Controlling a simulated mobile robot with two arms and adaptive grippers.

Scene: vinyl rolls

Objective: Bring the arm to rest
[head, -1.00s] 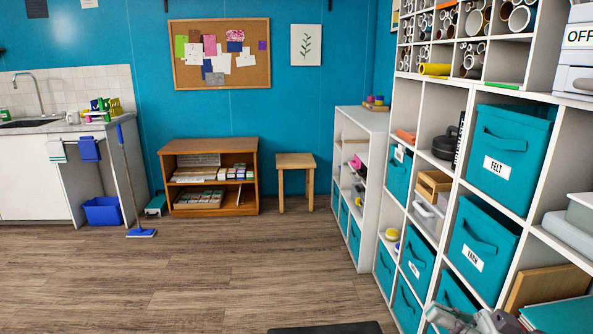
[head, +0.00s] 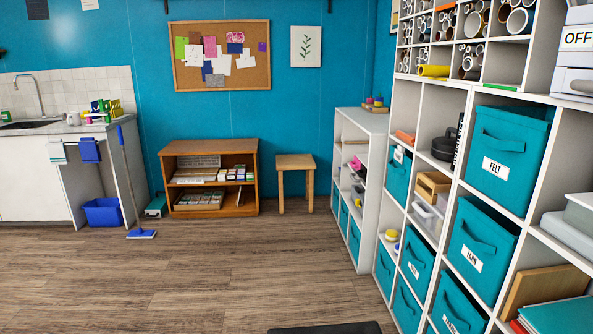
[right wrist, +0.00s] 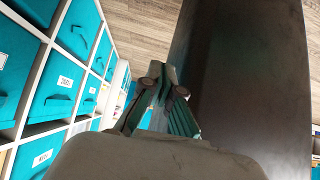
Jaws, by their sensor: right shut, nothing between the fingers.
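My right gripper (right wrist: 163,80) shows in the right wrist view, with its fingers together and nothing between them. It hangs in free space over the floor, between the shelf unit and a large dark surface of my own body. In the head view neither gripper shows. The vinyl rolls (head: 471,22) stand in the upper cubbies of the shelf unit at the right, several white and one yellow roll among them.
The white shelf unit (head: 467,85) with teal bins (head: 485,240) fills the right side. It also shows at the left in the right wrist view (right wrist: 45,62). A low wooden bookcase (head: 209,177) and a stool (head: 296,163) stand at the back wall.

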